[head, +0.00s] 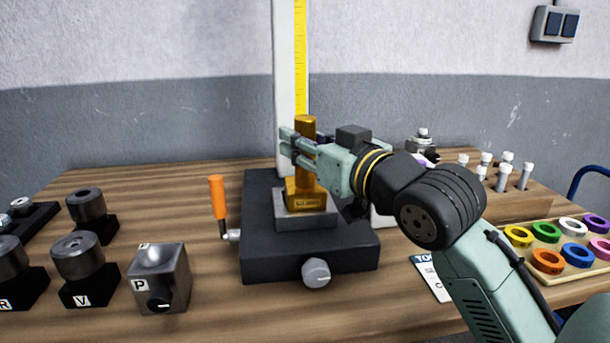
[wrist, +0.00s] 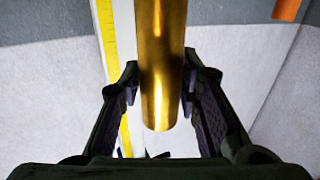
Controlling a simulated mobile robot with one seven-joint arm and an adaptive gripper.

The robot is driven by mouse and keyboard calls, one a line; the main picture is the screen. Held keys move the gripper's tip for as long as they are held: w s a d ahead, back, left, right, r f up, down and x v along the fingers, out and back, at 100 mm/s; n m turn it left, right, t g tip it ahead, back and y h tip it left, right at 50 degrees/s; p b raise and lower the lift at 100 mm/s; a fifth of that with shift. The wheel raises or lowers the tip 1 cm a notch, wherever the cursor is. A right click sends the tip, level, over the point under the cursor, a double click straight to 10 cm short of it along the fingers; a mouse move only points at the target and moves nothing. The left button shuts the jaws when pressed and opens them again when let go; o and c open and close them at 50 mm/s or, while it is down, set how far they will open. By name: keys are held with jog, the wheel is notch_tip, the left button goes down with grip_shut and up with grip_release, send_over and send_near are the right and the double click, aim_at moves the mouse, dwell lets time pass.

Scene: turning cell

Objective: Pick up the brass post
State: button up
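The brass post (head: 305,130) is a smooth gold cylinder. It stands upright, its lower end at a labelled brass block (head: 306,199) on a grey plate of the dark gauge stand (head: 262,250). I cannot tell whether post and block are joined. My gripper (head: 290,148) comes in from the right at the post's upper part, with fingers on either side. In the wrist view the post (wrist: 162,65) runs between the fingertips, and the pads appear to press on both its sides. The exact contact is partly hidden behind the post.
A white column with a yellow scale (head: 300,50) rises right behind the post. An orange-handled lever (head: 217,197) stands left of the stand. Dark cylinders on blocks (head: 78,258) and a grey P block (head: 160,278) fill the left. A tray of coloured rings (head: 548,262) lies right.

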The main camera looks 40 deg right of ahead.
grip_shut()
dwell(0.4)
